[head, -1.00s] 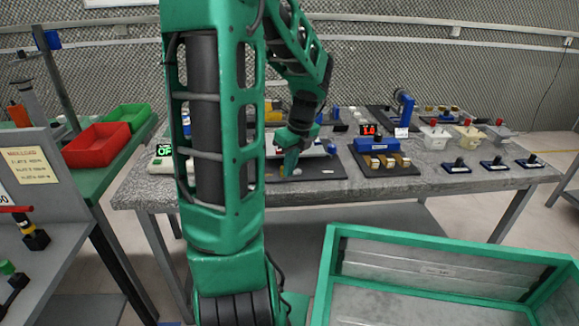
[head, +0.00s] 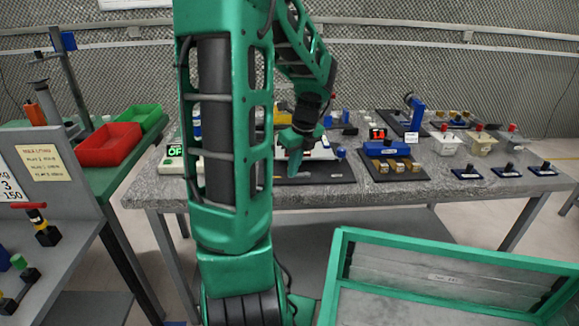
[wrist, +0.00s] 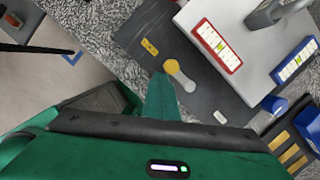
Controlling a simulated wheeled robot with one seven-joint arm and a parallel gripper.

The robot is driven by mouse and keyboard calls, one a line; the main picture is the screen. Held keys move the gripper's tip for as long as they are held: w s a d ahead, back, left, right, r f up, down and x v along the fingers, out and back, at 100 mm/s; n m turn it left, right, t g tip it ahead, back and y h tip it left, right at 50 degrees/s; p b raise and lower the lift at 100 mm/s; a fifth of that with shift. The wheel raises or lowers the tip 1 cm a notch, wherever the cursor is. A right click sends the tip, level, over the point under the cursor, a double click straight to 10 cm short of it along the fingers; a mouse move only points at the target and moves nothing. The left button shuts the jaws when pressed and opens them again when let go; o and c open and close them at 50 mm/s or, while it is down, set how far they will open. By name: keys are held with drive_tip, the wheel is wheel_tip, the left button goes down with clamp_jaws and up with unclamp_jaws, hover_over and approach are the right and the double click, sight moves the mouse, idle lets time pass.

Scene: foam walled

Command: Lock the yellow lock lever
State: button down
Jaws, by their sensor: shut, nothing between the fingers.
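The yellow lock lever shows in the wrist view as a round yellow knob (wrist: 172,66) on a short pale grey arm (wrist: 184,81). It lies on a dark base plate (wrist: 205,92), beside a light grey housing. My gripper (wrist: 160,88) is shut and empty, its green fingertips just beside the lever; I cannot tell whether they touch it. In the head view my gripper (head: 292,168) points down over the same dark plate (head: 325,172); the lever cannot be made out there.
The grey housing (wrist: 255,25) carries red-framed and blue-framed scale panels. A blue knob (head: 341,153) stands at its right. A blue device with tan blocks (head: 387,149) is further right on the grey table. A green-rimmed bin (head: 440,250) stands in front.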

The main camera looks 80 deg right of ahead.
drive_tip(key=shift+w+d+r, duration=0.1)
drive_tip(key=shift+w+d, duration=0.05)
drive_tip(key=shift+w, duration=0.2)
drive_tip(key=shift+r, duration=0.1)
drive_tip(key=shift+r, duration=0.25)
drive_tip(key=a+v, duration=0.1)
drive_tip(key=v, duration=0.8)
drive_tip(key=shift+a, duration=0.1)
